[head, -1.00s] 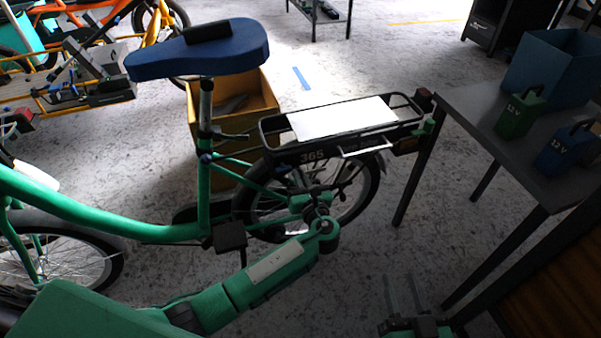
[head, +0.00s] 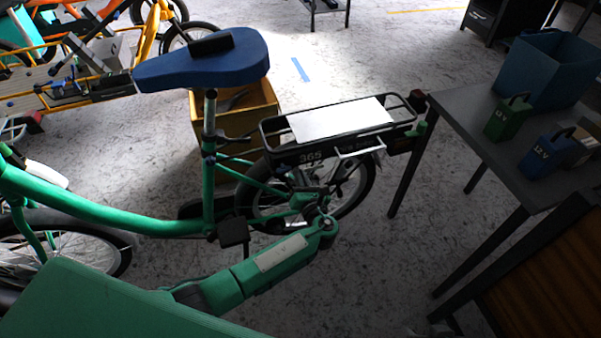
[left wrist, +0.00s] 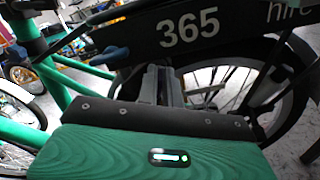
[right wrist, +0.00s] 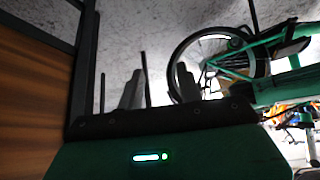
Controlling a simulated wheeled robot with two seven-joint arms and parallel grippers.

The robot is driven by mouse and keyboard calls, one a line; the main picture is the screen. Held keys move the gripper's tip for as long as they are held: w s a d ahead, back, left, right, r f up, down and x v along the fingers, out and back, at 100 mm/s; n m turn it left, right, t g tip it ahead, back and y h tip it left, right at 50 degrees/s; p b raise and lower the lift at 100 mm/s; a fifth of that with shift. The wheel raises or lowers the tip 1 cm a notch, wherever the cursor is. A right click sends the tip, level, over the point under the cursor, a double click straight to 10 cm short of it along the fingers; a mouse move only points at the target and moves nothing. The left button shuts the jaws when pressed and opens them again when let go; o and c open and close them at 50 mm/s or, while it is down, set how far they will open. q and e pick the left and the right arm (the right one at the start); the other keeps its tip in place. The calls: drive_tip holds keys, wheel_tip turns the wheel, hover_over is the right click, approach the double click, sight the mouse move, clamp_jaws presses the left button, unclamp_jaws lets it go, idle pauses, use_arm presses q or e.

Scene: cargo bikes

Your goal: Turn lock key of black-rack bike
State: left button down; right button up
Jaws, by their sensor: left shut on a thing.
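The black-rack bike has a green frame (head: 110,217), a blue saddle (head: 205,60) and a black rear rack (head: 408,114) marked 365. My left gripper (left wrist: 160,72) is at its rear wheel, below the rack; in the left wrist view its fingers are close together. A small blue part (left wrist: 110,56) shows left of the fingers, and in the head view a blue part (head: 281,169) sits by the wheel. The lock key between the fingers is hidden from view. My right gripper (right wrist: 158,82) is open and empty, fingers apart, over the floor near the bike.
A grey table (head: 455,108) at the right holds a blue bin (head: 545,75), a green 12 V battery (head: 507,120) and a blue one (head: 543,157). A wooden box (head: 262,118) stands behind the bike. An orange cargo bike (head: 150,30) is at the back left.

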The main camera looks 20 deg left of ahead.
use_arm(q)
drive_tip(key=shift+w+d+f+m+p, duration=0.1)
drive_tip(key=shift+f+m+p, duration=0.05)
drive_tip(key=shift+m+p, duration=2)
drive_tip(key=shift+s+d+f+m+p, duration=0.1)
drive_tip(key=shift+f+m+p, duration=0.05)
drive_tip(key=shift+m+p, duration=2.05)
drive_tip(key=shift+w+d+f+m+p, duration=0.1)
drive_tip(key=shift+f+m+p, duration=0.05)
drive_tip(key=shift+m+p, duration=2)
use_arm(e)
drive_tip(key=s+d+f+g, duration=0.1)
drive_tip(key=s+f, duration=0.2)
drive_tip(key=f, duration=0.6)
drive_tip(key=s+d+f+g+h, duration=0.1)
drive_tip(key=s+d+f, duration=0.1)
drive_tip(key=f, duration=0.7)
drive_tip(key=s+d+f+g, duration=0.2)
drive_tip(key=s+f, duration=0.1)
drive_tip(key=f, duration=0.6)
drive_tip(key=shift+s+f+h, duration=0.3)
drive_tip(key=shift+s, duration=0.05)
use_arm(q)
drive_tip(key=c, duration=1.6)
unclamp_jaws()
use_arm(e)
drive_tip(key=shift+s+f, duration=0.1)
use_arm(q)
drive_tip(key=shift+o, duration=0.2)
